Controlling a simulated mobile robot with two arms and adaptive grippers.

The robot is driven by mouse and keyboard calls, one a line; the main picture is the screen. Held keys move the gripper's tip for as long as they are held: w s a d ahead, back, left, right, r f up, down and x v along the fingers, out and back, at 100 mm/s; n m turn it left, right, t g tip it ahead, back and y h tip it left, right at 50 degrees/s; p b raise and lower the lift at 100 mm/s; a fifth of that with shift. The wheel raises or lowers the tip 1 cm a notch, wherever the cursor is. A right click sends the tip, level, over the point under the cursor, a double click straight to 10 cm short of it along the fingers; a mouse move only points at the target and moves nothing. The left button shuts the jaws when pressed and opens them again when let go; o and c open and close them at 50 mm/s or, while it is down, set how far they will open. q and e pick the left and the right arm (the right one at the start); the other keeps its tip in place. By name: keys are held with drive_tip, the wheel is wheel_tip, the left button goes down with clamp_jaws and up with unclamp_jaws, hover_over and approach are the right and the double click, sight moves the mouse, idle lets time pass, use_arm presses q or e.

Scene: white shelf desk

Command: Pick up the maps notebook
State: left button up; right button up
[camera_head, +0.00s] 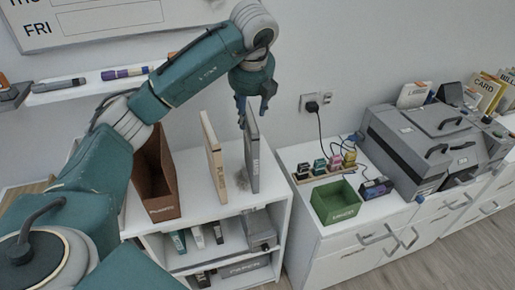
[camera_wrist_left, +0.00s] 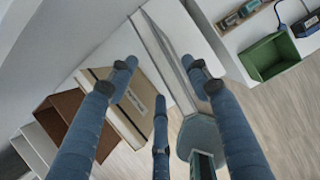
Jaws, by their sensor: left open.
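The maps notebook (camera_head: 252,160) is a thin grey book standing upright on top of the white shelf, with lettering on its spine too small to read surely. My left gripper (camera_head: 253,112) is right over its top edge, open, with fingers on either side of the upper end. In the left wrist view the notebook (camera_wrist_left: 165,52) shows as a grey slab between the spread fingers (camera_wrist_left: 160,75); whether any finger touches it I cannot tell. My right gripper is in neither view.
A tan book (camera_head: 214,158) stands upright just left of the notebook, close to the fingers in the wrist view. A brown box (camera_head: 153,185) stands further left. A green bin (camera_head: 335,203), stamps and a grey case (camera_head: 405,150) sit on the right cabinet.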

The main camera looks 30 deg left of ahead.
sight(247, 117)
use_arm(q)
drive_tip(key=shift+w+a+f, duration=0.15)
drive_tip(key=shift+a+f, duration=0.05)
drive_tip(key=shift+f, duration=0.2)
drive_tip(key=p+x, duration=0.1)
drive_tip(key=x, duration=0.3)
drive_tip(key=shift+a+f, duration=0.15)
drive_tip(key=shift+f, duration=0.2)
drive_tip(key=p+x, duration=0.2)
drive_tip(key=x, duration=0.2)
drive_tip(key=shift+w+f, duration=0.2)
drive_tip(key=shift+f, duration=0.25)
drive_tip(key=shift+w+f, duration=0.1)
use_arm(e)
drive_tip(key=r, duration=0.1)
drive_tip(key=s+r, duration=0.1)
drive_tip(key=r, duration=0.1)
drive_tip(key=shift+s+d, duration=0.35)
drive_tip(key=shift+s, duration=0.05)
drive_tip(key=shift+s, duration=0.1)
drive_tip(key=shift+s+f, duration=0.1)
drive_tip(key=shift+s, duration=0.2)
use_arm(q)
drive_tip(key=shift+f, duration=0.2)
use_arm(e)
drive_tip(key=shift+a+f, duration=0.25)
